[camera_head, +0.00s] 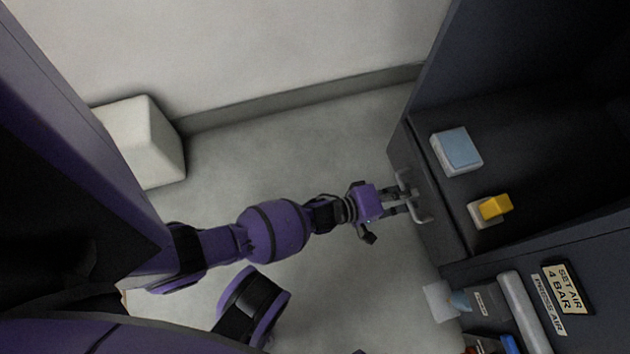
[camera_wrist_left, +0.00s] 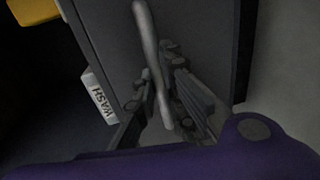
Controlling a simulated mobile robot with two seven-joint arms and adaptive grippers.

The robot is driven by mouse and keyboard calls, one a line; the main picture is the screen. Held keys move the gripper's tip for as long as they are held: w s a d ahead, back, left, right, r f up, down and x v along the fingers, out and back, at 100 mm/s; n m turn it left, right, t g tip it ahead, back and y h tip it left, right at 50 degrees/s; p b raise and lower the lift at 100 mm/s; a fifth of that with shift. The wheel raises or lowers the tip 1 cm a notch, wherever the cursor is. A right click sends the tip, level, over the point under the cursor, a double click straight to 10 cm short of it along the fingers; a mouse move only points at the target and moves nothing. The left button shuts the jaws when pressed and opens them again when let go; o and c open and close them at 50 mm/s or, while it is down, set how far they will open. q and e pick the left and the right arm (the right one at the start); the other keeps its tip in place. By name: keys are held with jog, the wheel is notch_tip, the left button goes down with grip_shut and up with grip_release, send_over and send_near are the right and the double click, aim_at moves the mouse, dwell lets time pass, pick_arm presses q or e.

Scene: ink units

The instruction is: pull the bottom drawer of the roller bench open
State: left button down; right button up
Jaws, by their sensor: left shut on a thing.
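The roller bench's dark grey drawer front (camera_head: 440,215) is at the right of the head view. It also shows in the wrist view (camera_wrist_left: 110,25). A light grey bar handle (camera_wrist_left: 152,55) stands out from it, and part of it shows in the head view (camera_head: 426,212). My left gripper (camera_head: 406,204) reaches it from the left. In the wrist view its fingers (camera_wrist_left: 163,105) lie on either side of the bar, shut on it. My right gripper is not in view.
Signs and a white cylinder (camera_head: 528,312) are at the lower right. A white block (camera_head: 142,140) stands at the left. The floor (camera_head: 290,150) between is clear.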

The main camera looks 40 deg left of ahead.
pick_arm(q)
jog(key=shift+s+a, duration=0.15)
jog(key=shift+s, duration=0.05)
jog(key=f+p+v, duration=0.2)
jog(key=v, duration=0.9)
jog(key=f+p+v, duration=0.2)
jog(key=f+v, duration=0.1)
jog(key=v, duration=0.9)
jog(key=shift+v, duration=0.85)
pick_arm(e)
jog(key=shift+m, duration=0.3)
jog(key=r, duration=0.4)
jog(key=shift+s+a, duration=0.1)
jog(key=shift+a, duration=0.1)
pick_arm(q)
jog(key=shift+a, duration=0.1)
jog(key=c, duration=1.8)
grip_release()
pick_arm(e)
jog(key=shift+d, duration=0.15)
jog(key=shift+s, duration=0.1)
